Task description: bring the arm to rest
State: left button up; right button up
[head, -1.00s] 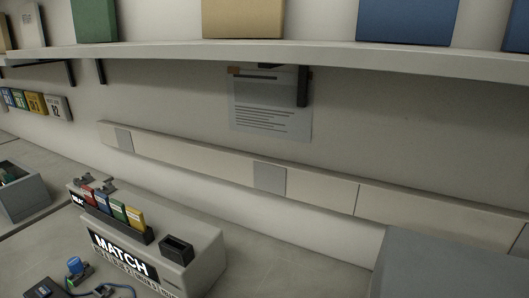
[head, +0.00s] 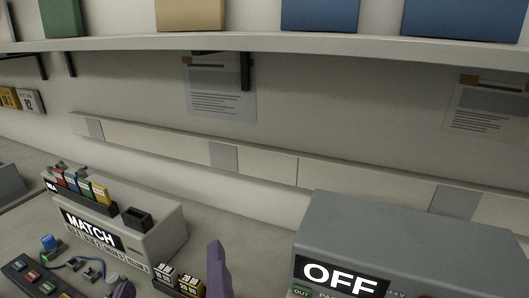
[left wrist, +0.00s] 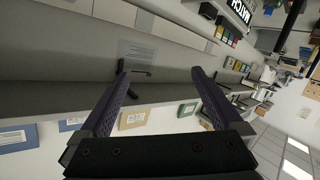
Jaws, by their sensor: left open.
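My left gripper (head: 169,266) shows at the bottom edge of the head view, with two purple fingers spread apart. It also shows in the left wrist view (left wrist: 160,73), where the fingers are open with nothing between them. The left wrist view is tilted and looks past the fingers at the wall and shelf. My right gripper is not in view.
A long shelf (head: 270,44) with coloured binders or boxes spans the wall above. Small yellow-and-black items (head: 190,283) sit beside the fingers. A dark panel with buttons (head: 38,280) and a cable lie at the lower left. Papers (head: 220,92) hang on the wall.

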pick_arm(q)
jog(key=d+r+m+t+h, duration=0.3)
jog(key=d+r+m+h, duration=0.4)
jog(key=h, duration=0.3)
jog(key=s+a+f+m+g, duration=0.4)
jog(key=s+f+m+g, duration=0.15)
jog(key=f+g, duration=0.45)
jog(key=s+a+f+n+g+y, duration=0.4)
jog(key=s+a+y, duration=0.2)
jog(key=a, duration=0.6)
notch_tip(320, 180, up, 36)
jog(key=s+a+p, duration=0.1)
jog(key=p, duration=3.4)
jog(key=shift+f+y+p, duration=0.25)
jog(key=shift+y+p, duration=0.05)
jog(key=shift+p, duration=0.1)
